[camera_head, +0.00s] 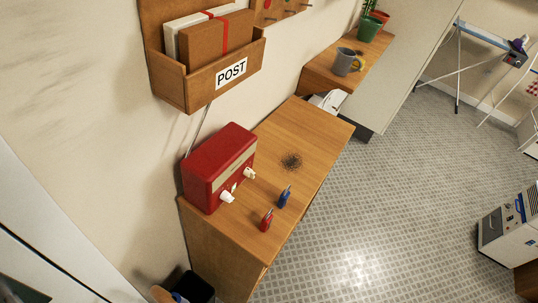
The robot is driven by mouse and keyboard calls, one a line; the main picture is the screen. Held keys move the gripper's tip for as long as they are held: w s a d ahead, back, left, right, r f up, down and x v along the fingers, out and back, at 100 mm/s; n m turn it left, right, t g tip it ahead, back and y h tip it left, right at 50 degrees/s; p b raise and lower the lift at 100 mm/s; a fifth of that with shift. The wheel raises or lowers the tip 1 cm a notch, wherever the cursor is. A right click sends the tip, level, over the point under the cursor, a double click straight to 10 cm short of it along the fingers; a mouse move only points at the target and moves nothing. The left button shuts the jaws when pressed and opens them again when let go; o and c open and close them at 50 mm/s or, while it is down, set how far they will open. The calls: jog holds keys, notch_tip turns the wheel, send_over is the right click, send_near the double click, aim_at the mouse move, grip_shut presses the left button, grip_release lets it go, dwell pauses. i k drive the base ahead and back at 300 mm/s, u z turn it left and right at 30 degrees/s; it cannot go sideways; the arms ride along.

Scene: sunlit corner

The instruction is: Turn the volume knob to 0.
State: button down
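A red box-shaped device (212,167) stands on the wooden cabinet top, against the wall. Its front carries a pale label strip and two white knobs, a nearer one (227,197) and a farther one (249,174). A small pale part sits between the knobs. The markings are too small to read, so I cannot tell which knob is the volume knob or where either one points. My gripper is not in view, and nothing visible touches the knobs.
A red object (267,220) and a blue one (285,197) stand on the wooden cabinet (310,135) before the device. A wooden POST rack (190,85) hangs above. A dark bin (192,287) is at bottom left. Tiled floor (390,200) is open to the right.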

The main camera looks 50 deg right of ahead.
aim_at(225, 196)
jog(key=u, duration=0.75)
jog(key=k, duration=1.2)
jog(key=z, duration=1.45)
jog(key=i, duration=1)
